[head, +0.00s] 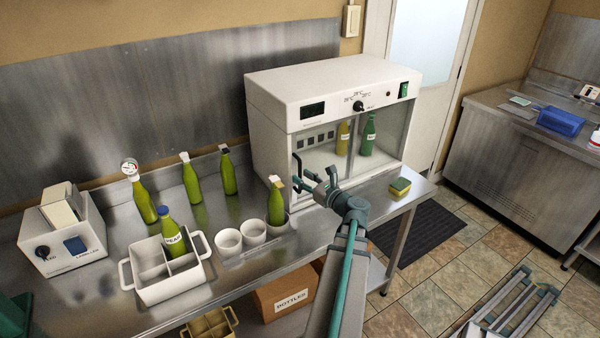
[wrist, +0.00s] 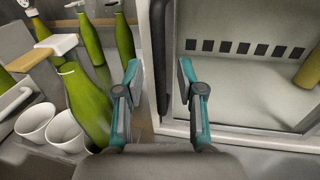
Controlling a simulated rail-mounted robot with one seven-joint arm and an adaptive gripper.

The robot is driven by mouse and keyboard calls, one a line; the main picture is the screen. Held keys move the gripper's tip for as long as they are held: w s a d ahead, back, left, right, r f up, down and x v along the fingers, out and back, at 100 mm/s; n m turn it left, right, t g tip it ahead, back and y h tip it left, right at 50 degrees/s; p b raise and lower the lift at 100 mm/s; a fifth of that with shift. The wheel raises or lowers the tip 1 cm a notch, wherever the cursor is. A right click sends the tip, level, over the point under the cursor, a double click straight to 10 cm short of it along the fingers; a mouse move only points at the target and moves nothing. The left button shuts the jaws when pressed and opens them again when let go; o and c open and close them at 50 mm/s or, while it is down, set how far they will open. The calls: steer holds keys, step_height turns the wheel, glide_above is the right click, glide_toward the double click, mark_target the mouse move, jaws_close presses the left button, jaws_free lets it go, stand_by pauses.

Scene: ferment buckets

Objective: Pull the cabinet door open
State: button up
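The white cabinet (head: 315,86) stands at the back right of the steel bench. Its glass-fronted door (head: 322,150) looks closed, and its dark upright handle (head: 297,170) is at the left edge. In the wrist view the handle (wrist: 160,60) shows as a dark vertical bar beside the white door frame (wrist: 250,138). My gripper (head: 318,178) is in front of the lower left of the door. In the wrist view my gripper (wrist: 159,75) is open, its teal fingers apart on either side of the handle in the picture. I cannot tell whether they touch it.
A green bottle (head: 276,203) stands just left of my gripper, close to the left finger in the wrist view. White cups (head: 229,241), a divided caddy (head: 170,288) and several bottles are farther left. A sponge (head: 400,187) lies at the right bench end.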

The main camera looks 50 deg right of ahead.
steer(key=shift+w+d, duration=0.2)
steer(key=shift+w, duration=0.85)
jaws_close()
